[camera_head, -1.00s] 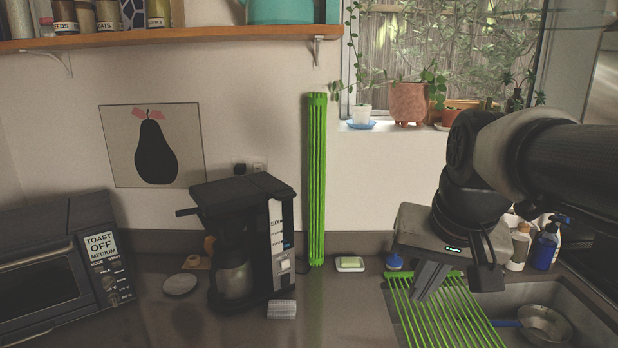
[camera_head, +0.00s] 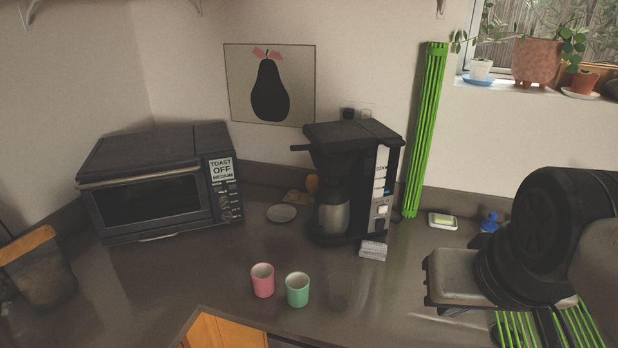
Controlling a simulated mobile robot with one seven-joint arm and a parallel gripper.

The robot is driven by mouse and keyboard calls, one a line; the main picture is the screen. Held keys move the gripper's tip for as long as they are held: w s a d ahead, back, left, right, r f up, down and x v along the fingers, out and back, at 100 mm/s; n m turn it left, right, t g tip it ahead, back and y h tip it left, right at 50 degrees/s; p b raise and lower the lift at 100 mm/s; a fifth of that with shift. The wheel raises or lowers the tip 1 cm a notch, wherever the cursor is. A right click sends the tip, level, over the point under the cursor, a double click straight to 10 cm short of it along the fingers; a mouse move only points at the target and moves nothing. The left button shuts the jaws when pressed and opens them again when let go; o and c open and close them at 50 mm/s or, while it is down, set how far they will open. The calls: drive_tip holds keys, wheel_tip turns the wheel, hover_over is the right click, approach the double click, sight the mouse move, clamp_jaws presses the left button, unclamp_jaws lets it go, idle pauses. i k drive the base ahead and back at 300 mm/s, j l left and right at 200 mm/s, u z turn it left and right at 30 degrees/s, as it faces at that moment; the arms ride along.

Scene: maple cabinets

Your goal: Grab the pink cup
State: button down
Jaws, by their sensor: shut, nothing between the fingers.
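The pink cup (camera_head: 262,281) stands upright on the dark counter, near the front edge at the picture's centre left. A mint green cup (camera_head: 298,290) stands just right of it, and a clear glass (camera_head: 341,291) stands right of that. My gripper (camera_head: 547,325) is at the far right, over the green rack by the sink, well away from the pink cup. It is shut and empty. My arm hides part of it, and its fingers show only in part near the lower edge.
A toaster oven (camera_head: 160,184) stands at left and a coffee maker (camera_head: 352,180) behind the cups. A white sponge-like block (camera_head: 373,250) lies before the coffee maker. The counter between cups and gripper is mostly clear.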

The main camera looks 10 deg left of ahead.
sight(261, 273)
drive_tip(key=j+u, duration=0.7)
